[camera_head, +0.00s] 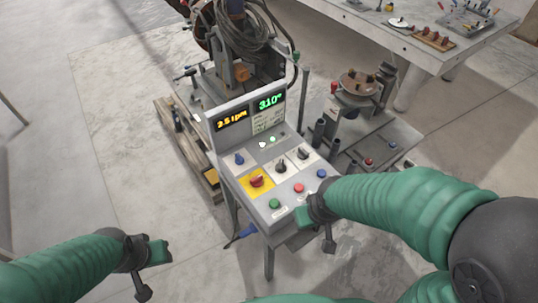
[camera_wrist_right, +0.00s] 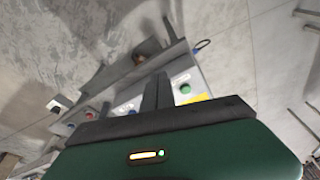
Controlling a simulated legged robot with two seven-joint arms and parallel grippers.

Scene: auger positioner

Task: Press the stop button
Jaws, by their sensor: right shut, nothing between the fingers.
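The grey control panel (camera_head: 250,160) stands in the middle of the head view. Its front row has a green button (camera_head: 274,204), a red button (camera_head: 298,188) that looks like the stop button, and a blue button (camera_head: 321,174). My right gripper (camera_head: 305,214) is shut and empty beside the panel's front edge, close to the red button; contact cannot be told. In the right wrist view, the shut fingers (camera_wrist_right: 157,90) lie between the green button (camera_wrist_right: 185,88) and a blue button (camera_wrist_right: 128,109); the red button seems hidden behind them. My left gripper (camera_head: 157,252) is apart, lower left; its jaw state is unclear.
A red rotary switch (camera_head: 257,180) on a yellow plate and several knobs sit behind the buttons. Displays (camera_head: 269,102) read 2.5 rpm and 310°. A workbench (camera_head: 425,45) with tools is at upper right. Floor is clear at left.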

